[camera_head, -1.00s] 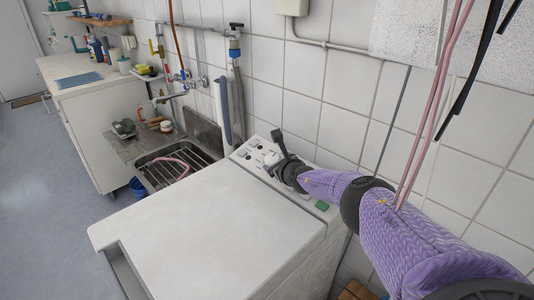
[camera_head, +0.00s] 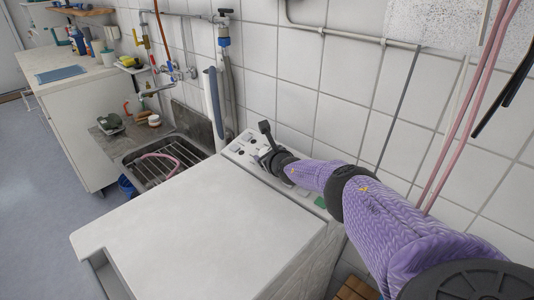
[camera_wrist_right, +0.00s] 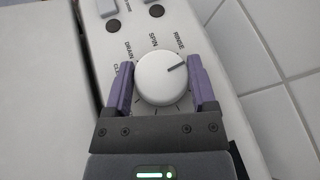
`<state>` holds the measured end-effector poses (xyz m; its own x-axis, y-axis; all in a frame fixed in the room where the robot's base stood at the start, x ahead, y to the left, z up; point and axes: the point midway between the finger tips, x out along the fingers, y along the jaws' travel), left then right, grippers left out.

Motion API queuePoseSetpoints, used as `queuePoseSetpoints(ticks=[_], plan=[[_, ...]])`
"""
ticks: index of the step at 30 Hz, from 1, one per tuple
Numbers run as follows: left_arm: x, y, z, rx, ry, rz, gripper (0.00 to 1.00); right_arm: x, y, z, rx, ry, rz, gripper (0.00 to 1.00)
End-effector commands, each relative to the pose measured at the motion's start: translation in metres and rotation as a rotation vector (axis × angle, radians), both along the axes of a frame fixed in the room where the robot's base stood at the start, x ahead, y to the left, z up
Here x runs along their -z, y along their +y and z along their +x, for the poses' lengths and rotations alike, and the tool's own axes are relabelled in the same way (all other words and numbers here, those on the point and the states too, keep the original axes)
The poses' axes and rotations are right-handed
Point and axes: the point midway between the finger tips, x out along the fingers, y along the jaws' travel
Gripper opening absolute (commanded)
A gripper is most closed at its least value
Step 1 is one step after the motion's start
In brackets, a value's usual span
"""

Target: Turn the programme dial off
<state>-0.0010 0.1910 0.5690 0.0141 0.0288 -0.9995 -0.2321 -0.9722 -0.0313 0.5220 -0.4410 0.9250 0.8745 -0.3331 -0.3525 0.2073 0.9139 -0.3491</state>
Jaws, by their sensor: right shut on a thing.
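The programme dial (camera_wrist_right: 161,79) is a round white knob with a dark pointer line, on the white control panel (camera_wrist_right: 188,22) of the washing machine (camera_head: 205,225). In the right wrist view its pointer line aims up and right, near the word RINSE; SPIN and DRAIN are printed to the left of that. My right gripper (camera_wrist_right: 161,85) has one purple finger on each side of the dial and is shut on it. In the head view my right gripper (camera_head: 268,150) is over the panel and hides the dial. My left gripper is not in view.
A sink (camera_head: 134,158) with a rack and a pink hose lies beyond the machine. A tiled wall (camera_head: 340,125) rises close behind the panel. Pink and black cables (camera_head: 463,110) hang at the right. The machine's top is clear.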

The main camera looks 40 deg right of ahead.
Motion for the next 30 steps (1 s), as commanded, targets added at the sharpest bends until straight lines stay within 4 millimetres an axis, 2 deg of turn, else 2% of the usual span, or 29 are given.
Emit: queuePoseSetpoints(ticks=[3, 9, 16, 17, 18, 19, 30], plan=[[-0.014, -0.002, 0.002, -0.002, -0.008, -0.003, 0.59, -0.004, 0.002, 0.000, 0.071, -0.021, 0.002, 0.14], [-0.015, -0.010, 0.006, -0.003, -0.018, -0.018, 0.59, -0.001, 0.001, 0.000, 0.153, -0.044, 0.003, 0.14], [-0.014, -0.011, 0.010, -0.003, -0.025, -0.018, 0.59, 0.000, 0.000, 0.000, 0.155, -0.043, 0.001, 0.14], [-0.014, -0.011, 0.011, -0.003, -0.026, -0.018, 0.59, 0.000, 0.001, 0.000, 0.155, -0.043, 0.001, 0.75], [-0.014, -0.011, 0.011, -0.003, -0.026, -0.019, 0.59, 0.000, 0.001, 0.000, 0.155, -0.043, 0.001, 0.83], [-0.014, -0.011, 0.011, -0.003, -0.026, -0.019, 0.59, 0.000, 0.001, 0.000, 0.154, -0.043, 0.002, 0.87], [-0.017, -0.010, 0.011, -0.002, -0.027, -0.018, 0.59, -0.003, 0.000, -0.001, 0.154, -0.043, 0.004, 0.87]])
